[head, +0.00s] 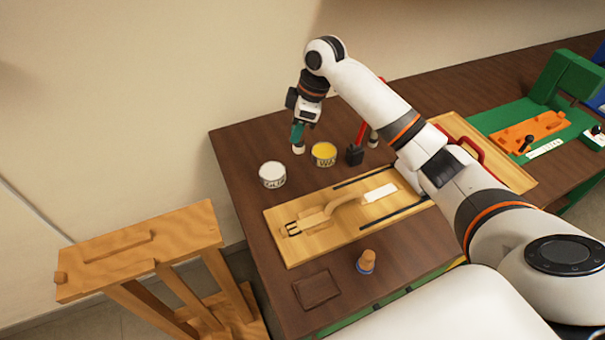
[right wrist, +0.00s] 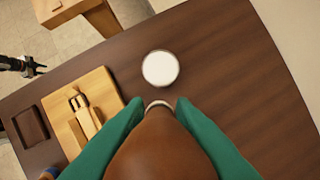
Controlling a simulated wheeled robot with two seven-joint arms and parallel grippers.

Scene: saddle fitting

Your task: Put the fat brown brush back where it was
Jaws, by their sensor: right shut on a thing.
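My right gripper (head: 298,136) is shut on the fat brown brush (right wrist: 163,145). It holds the brush at the back of the table, left of the yellow tin. In the right wrist view the brush's brown body fills the space between the green fingers (right wrist: 160,130), with a pale ring at its far end. In the head view the fingers hide most of the brush; only a pale end (head: 298,149) shows below them. I cannot tell whether it touches the table. A dark device, probably my left gripper (right wrist: 30,66), shows at the right wrist view's left edge; its jaws are unclear.
A white tin (head: 272,175) and a yellow tin (head: 323,154) stand near the brush. A wooden board (head: 280,246) holds a strap and buckle. A tan-topped tool (head: 366,262) and a brown leather patch (head: 316,290) are in front. A dark block (head: 355,155) stands right of the tins.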

